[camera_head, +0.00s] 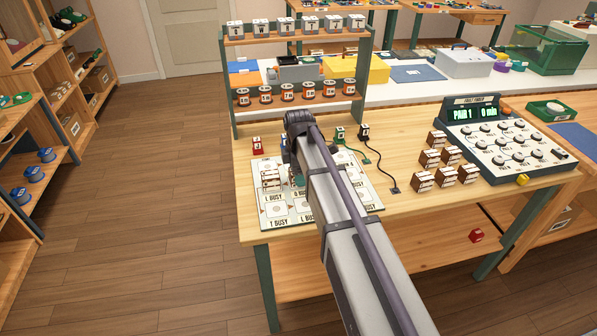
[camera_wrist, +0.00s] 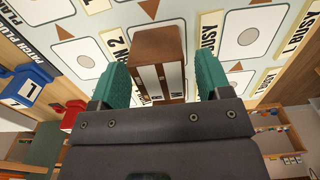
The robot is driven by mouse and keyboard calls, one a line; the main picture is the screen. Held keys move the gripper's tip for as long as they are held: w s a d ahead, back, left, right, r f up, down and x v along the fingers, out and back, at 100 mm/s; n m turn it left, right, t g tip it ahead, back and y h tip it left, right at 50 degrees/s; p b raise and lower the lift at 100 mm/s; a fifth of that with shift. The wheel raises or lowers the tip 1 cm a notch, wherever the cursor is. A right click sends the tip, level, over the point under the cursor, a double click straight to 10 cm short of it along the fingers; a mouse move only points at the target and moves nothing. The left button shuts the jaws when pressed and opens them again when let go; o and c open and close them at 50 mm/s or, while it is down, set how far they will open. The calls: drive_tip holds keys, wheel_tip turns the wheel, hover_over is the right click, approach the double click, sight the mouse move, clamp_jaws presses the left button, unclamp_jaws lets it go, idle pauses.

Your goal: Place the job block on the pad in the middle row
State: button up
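The job block (camera_wrist: 158,62), brown with a pale labelled face, stands between my gripper's two teal fingers in the wrist view. My gripper (camera_wrist: 162,75) is open around it; a narrow gap shows at the right finger, and the left finger looks very close. The board (camera_wrist: 248,58) below has white pads with grey discs and labels including BUSY and PLAN. In the head view the board (camera_head: 276,210) lies on the table's left part, and a brown-and-white block (camera_head: 271,180) stands on it beside a teal finger (camera_head: 299,180). My arm hides much of the board and gripper.
Several more brown-and-white blocks (camera_head: 443,178) stand right of my arm, beside a dial console (camera_head: 510,145) reading PAIR 1. A rack (camera_head: 300,65) of cubes and spools stands behind the board. A red plug (camera_head: 257,145) stands at the board's back edge; a blue plug (camera_wrist: 30,88) is also near.

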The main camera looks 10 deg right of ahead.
drive_tip(key=shift+r, duration=0.1)
wheel_tip(320, 180, up, 12)
drive_tip(key=p, duration=1.3)
drive_tip(key=s+m, duration=1.7)
drive_tip(key=s, duration=0.5)
drive_tip(key=shift+s+m+b, duration=0.15)
drive_tip(key=shift+m+b, duration=0.2)
drive_tip(key=shift+m, duration=0.05)
